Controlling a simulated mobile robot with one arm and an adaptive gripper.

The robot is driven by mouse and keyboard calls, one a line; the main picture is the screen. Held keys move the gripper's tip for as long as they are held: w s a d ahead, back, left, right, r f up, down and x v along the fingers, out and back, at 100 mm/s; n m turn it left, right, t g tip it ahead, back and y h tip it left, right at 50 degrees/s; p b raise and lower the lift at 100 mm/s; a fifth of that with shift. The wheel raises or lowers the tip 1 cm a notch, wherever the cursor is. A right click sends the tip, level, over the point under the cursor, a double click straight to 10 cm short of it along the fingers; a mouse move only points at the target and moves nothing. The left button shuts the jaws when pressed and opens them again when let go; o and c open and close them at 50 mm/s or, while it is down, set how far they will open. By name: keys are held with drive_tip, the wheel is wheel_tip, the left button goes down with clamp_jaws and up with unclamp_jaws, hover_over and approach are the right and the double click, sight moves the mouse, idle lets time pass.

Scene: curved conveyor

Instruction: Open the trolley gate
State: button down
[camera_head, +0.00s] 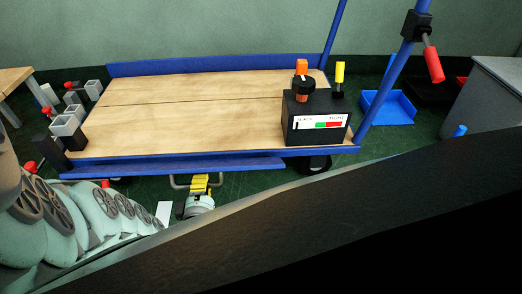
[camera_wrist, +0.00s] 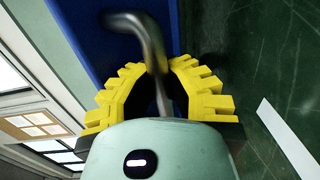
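The trolley has a wooden deck (camera_head: 190,105) in a blue frame. A long blue gate panel (camera_head: 172,167) runs low along its near side, with a bent metal handle (camera_head: 179,183) below it. My gripper (camera_head: 199,180) is at this handle, under the panel's edge. In the wrist view, the yellow fingers of my gripper (camera_wrist: 163,66) close in on both sides of the grey handle (camera_wrist: 152,40), with their tips against it. The blue panel surface (camera_wrist: 82,35) is behind the handle. The panel's hinge or latch does not show clearly.
A black control box (camera_head: 316,118) with orange and yellow knobs stands at the deck's right front corner. A blue post with a red handle (camera_head: 433,64) rises at the right. Grey blocks with red knobs (camera_head: 66,124) are at the left end. A blue bin (camera_head: 388,106) is on the green floor.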

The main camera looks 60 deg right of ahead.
wheel_tip(320, 180, down, 4)
drive_tip(key=h+b, duration=0.1)
drive_tip(key=b, duration=0.2)
drive_tip(key=t+h+b, duration=0.1)
drive_tip(key=b, duration=0.3)
drive_tip(key=shift+s+r+t, duration=0.15)
drive_tip(key=shift+r+t, duration=0.05)
drive_tip(key=shift+t, duration=0.1)
drive_tip(key=shift+r, duration=0.1)
